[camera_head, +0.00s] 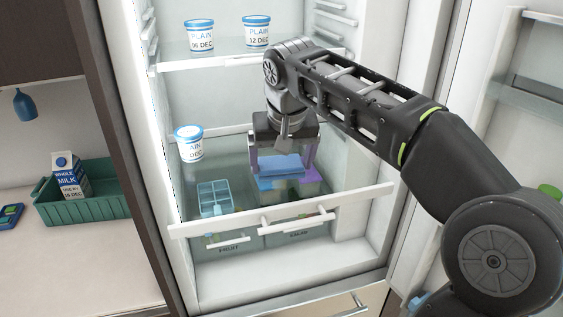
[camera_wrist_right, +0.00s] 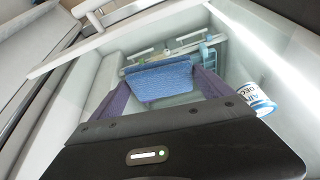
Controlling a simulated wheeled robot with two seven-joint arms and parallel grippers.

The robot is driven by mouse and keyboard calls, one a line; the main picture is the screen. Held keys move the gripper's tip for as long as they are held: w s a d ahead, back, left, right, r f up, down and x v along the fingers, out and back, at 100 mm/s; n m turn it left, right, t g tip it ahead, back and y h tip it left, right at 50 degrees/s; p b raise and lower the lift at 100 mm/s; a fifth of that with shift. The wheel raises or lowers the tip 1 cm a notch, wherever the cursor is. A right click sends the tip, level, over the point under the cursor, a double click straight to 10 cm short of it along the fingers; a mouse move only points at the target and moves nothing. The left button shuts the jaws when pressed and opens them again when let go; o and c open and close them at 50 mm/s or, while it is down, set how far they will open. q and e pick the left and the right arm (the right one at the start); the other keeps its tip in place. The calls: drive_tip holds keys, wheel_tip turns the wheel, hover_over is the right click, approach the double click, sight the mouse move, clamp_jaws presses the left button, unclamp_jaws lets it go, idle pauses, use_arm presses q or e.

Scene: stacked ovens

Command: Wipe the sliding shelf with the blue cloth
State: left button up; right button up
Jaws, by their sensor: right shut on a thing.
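The blue cloth (camera_head: 279,166) is a small folded pad held between the purple fingers of my right gripper (camera_head: 283,160). In the right wrist view the cloth (camera_wrist_right: 160,80) spans the gap between the two fingers (camera_wrist_right: 160,88). The sliding shelf (camera_head: 352,202) is a glass pane with a white front rail, pulled out a little in the open fridge. My right gripper is over its middle to right part. I cannot tell whether the cloth touches the glass. My left gripper is in neither view.
A light blue divided tray (camera_head: 214,198) sits on the shelf's left part, and a yogurt tub (camera_head: 189,143) stands behind it. Two more tubs (camera_head: 200,36) stand on the shelf above. Drawers (camera_head: 232,248) lie below. A green crate (camera_head: 88,206) with a milk carton (camera_head: 68,178) is outside at left.

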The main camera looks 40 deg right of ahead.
drive_tip(key=shift+r+p, duration=0.9)
drive_tip(key=shift+r, duration=0.6)
drive_tip(key=shift+r, duration=1.45)
